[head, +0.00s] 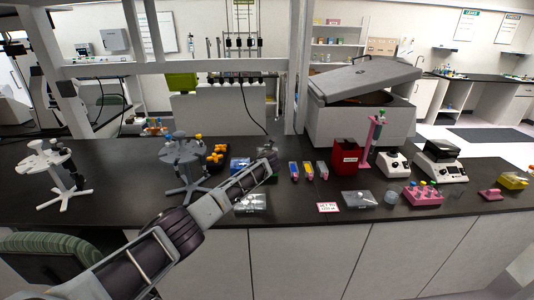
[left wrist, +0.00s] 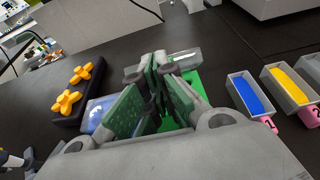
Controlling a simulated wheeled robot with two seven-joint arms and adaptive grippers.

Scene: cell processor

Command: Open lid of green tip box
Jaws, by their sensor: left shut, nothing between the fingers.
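The green tip box shows in the left wrist view as bright green surfaces (left wrist: 197,84) behind and beside my fingers. A pale, see-through piece (left wrist: 185,58) lies along its far edge; I cannot tell whether this is the lid or how far it is open. In the head view my forearm and gripper cover most of the box. My left gripper (head: 268,156) reaches in over the counter from the left. In the left wrist view its fingers (left wrist: 158,75) are shut and empty, right over the green box. My right gripper is in neither view.
A blue tip box (head: 240,165) stands left of the green one, beside a dark rack with orange pieces (head: 216,156). Small blue, yellow and grey-pink reservoirs (head: 308,171) stand to the right. A tube carousel (head: 184,160) is at left, a red bin (head: 346,153) further right.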

